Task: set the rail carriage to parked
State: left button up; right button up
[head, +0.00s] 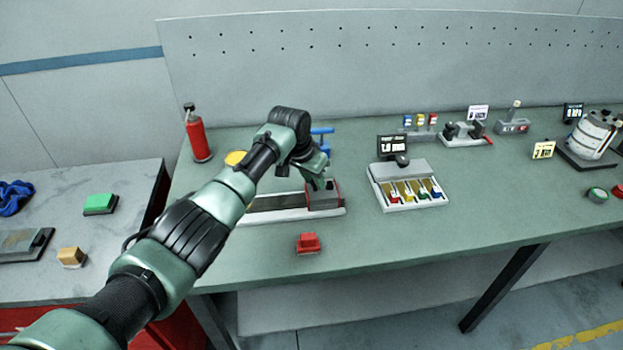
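The rail (272,204) is a pale base with a dark strip along its top, lying left to right on the green bench. The rail carriage (326,201), a dark grey block with red edging, sits at the right end of the rail. My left gripper (320,184) points down at the top of the carriage, touching it or just above it. Its fingers are small and partly merge with the block, so I cannot tell if they are open or shut. My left arm covers part of the rail's left end. My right gripper is out of view.
A red block (308,243) lies in front of the rail. A tray (407,195) with coloured pieces and a small display (393,147) stand to the right. A red bottle (197,136) and a blue clamp-like item (322,138) are behind.

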pick_arm(q)
jog(key=o, duration=0.4)
jog(key=shift+d, duration=0.3)
jog(key=shift+w+d, duration=0.1)
jog(key=shift+w, duration=0.05)
jog(key=shift+s+a+r, duration=0.25)
jog(key=shift+r, duration=0.35)
jog(key=b+v, duration=0.1)
jog(key=v, duration=0.5)
jog(key=shift+s+r, duration=0.1)
jog(key=shift+r, duration=0.1)
